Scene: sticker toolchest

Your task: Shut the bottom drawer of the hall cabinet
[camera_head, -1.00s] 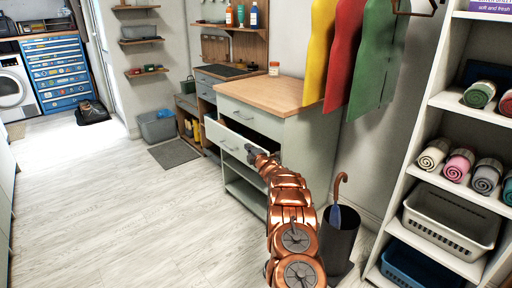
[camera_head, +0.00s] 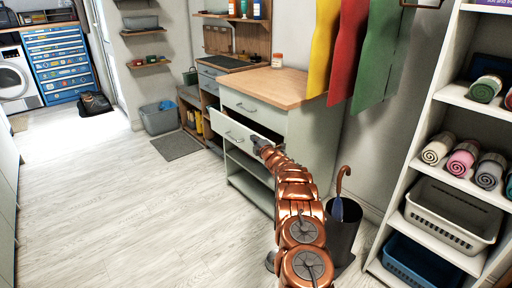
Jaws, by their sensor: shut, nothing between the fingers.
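The hall cabinet (camera_head: 312,135) is pale grey-green with a wooden top, against the wall. Its upper drawer (camera_head: 262,117) is shut. The bottom drawer (camera_head: 228,127) below it stands pulled out, with a dark gap showing above its front. A bar handle is on that front. My gripper (camera_head: 257,143) is shut and empty at the right part of the bottom drawer's front, right of the handle. It seems to touch the front, but the fingertips are small and contact is hard to tell. My copper arm hides the cabinet's lower right part.
Open shelves lie under the drawers. A dark bin with an umbrella (camera_head: 340,205) stands right of my arm. A white shelf unit (camera_head: 408,190) with rolled towels and baskets is at the right. The floor at left is clear.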

